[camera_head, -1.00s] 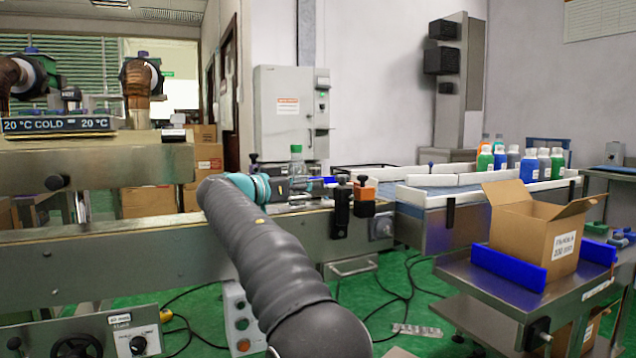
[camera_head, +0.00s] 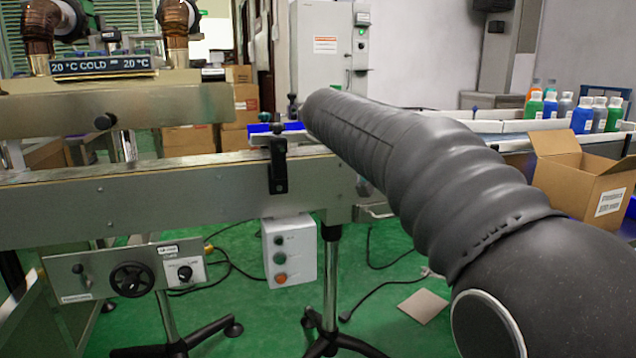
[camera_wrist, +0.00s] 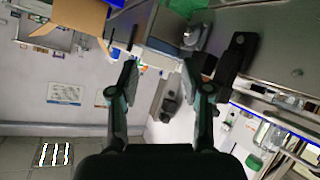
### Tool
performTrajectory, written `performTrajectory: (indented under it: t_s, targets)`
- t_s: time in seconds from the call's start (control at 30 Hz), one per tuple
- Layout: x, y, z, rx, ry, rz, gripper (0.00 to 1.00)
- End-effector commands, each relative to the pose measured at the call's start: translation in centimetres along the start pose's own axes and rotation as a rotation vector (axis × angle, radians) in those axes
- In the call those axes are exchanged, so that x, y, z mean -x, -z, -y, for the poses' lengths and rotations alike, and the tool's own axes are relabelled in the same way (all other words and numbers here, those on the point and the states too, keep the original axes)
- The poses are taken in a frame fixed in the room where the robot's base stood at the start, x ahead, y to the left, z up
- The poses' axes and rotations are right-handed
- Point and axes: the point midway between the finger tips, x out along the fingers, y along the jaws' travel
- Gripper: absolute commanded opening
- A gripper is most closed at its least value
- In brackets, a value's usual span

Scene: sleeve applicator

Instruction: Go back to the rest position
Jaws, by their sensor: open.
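My gripper (camera_wrist: 160,88) shows in the wrist view with its two fingers apart and nothing between them. In the head view my dark ribbed arm reaches from the lower right up to the middle and hides the gripper. The wrist view looks tilted, with the room turned on its side. An open cardboard box (camera_wrist: 80,20) shows at its upper left, apart from the fingers.
A steel conveyor (camera_head: 150,195) runs across the head view, with a control box (camera_head: 289,252) below it. An open cardboard box (camera_head: 585,175) and several coloured bottles (camera_head: 582,115) are at the right.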

Motion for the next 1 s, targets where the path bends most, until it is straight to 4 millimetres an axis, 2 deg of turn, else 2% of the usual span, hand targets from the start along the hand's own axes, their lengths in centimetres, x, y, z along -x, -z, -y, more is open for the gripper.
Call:
performTrajectory:
  t_s: [0.03, 0.2, 0.37, 0.5, 0.8, 0.9, 1.0]
  targets:
    - [0.3, -1.4, -1.8, 0.028, 0.028, 0.039, 0.48]
    - [1.1, -7.6, -5.6, 0.130, 0.146, 0.166, 0.48]
    - [2.6, -14.0, -8.6, 0.201, 0.270, 0.263, 0.48]
    - [4.2, -19.9, -10.6, 0.243, 0.385, 0.327, 0.48]
    - [7.8, -32.2, -12.7, 0.275, 0.621, 0.395, 0.48]
    - [8.6, -35.1, -12.8, 0.273, 0.675, 0.398, 0.48]
    - [9.1, -36.9, -12.8, 0.269, 0.710, 0.398, 0.48]
